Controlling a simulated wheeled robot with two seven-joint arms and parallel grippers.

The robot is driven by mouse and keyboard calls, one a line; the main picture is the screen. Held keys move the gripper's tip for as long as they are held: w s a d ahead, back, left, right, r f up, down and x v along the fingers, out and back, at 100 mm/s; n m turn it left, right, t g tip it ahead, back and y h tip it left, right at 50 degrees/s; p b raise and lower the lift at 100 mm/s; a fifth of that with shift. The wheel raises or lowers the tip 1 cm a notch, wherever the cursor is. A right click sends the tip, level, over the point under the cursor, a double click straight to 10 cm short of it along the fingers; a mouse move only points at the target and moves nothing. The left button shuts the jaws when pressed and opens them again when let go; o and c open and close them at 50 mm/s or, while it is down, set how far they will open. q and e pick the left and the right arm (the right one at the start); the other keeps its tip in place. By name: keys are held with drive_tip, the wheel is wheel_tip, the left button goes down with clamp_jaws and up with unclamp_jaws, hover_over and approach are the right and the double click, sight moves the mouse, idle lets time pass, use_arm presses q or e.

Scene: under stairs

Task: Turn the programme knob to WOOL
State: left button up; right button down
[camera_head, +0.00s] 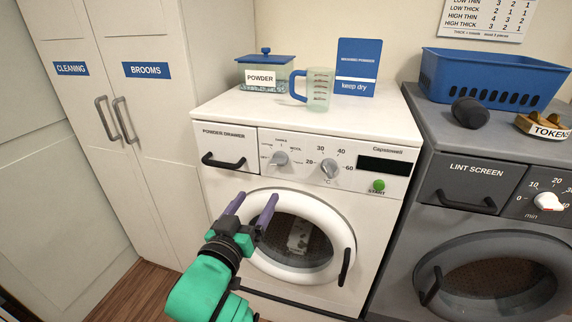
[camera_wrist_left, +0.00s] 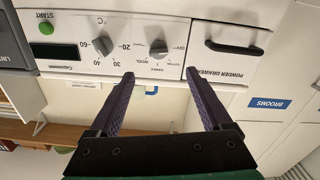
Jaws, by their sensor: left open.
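The programme knob (camera_head: 278,158) is a grey dial on the white washer's panel, the left one of two dials. The WOOL label (camera_head: 296,149) is at its upper right. Its exact setting is too small to read. In the left wrist view, which is upside down, the programme knob (camera_wrist_left: 158,48) shows between and beyond the fingertips. My left gripper (camera_head: 252,207) is open and empty, with two purple fingers in front of the washer, below and left of the knob and apart from it. It also shows in the left wrist view (camera_wrist_left: 159,75). My right gripper is not in view.
A temperature dial (camera_head: 329,168) and green START button (camera_head: 378,186) are to the right of the knob. The powder drawer (camera_head: 229,148) is to its left, the round door (camera_head: 342,222) below. A jug (camera_head: 318,92) and powder box (camera_head: 280,73) stand on top.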

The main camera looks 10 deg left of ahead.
use_arm(q)
drive_tip(key=p, duration=0.2)
approach(277, 165)
drive_tip(key=w, duration=0.9)
drive_tip(key=shift+w+d, duration=0.15)
drive_tip(key=shift+d, duration=0.2)
clamp_jaws()
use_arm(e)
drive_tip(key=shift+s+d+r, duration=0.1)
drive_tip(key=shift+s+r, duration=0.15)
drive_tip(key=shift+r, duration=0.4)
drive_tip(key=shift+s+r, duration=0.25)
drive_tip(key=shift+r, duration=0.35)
